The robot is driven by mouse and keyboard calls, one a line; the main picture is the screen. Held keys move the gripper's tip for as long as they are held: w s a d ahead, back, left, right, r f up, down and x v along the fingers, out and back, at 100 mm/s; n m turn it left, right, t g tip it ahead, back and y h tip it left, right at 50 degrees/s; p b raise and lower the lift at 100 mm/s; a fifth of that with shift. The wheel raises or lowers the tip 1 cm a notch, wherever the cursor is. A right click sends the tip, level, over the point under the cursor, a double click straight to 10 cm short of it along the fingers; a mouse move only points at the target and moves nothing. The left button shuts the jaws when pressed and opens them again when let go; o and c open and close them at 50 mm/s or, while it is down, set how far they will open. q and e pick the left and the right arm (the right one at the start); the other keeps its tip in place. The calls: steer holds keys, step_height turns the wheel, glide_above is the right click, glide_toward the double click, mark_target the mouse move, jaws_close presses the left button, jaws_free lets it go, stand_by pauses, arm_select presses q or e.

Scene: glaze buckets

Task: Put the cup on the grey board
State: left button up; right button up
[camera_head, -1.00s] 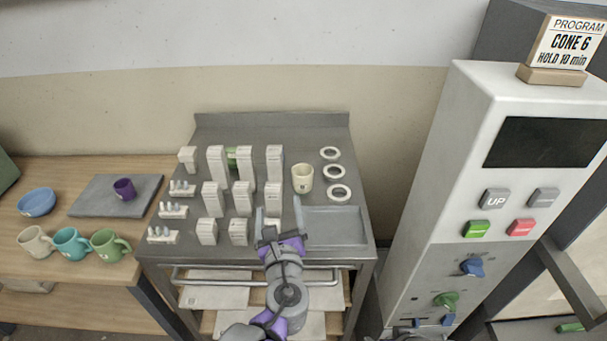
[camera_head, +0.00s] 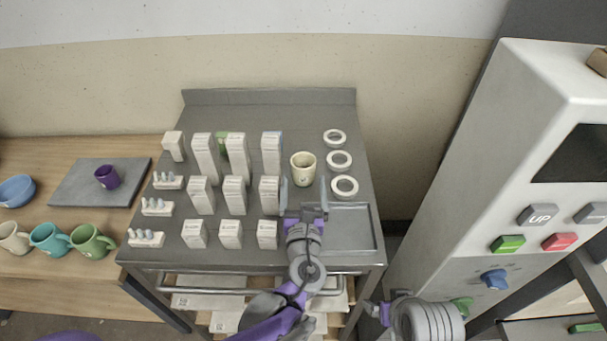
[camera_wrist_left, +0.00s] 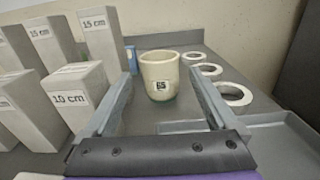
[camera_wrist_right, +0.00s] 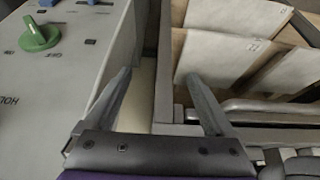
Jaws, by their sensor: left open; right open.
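A cream cup (camera_head: 303,168) stands upright on the grey metal table, right of the tall white blocks. It also shows in the left wrist view (camera_wrist_left: 159,72), with a label like "65". My left gripper (camera_head: 304,198) is open and points at the cup from the front. In the left wrist view the cup appears between and beyond the fingertips, and the jaws hold nothing. My right gripper (camera_wrist_right: 158,78) is open and empty, low at the right near the control cabinet.
Tall white blocks (camera_head: 238,158) stand close left of the cream cup. White rings (camera_head: 339,161) lie to its right, and a shallow tray (camera_head: 350,228) is in front of them. A control cabinet (camera_head: 470,190) stands at the right.

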mark_target(303, 170)
arm_select(q)
steer(key=w, duration=0.7)
steer(key=shift+w+p, duration=0.15)
steer(key=shift+p, duration=0.15)
steer(key=c, duration=1.3)
steer(key=shift+r, duration=0.15)
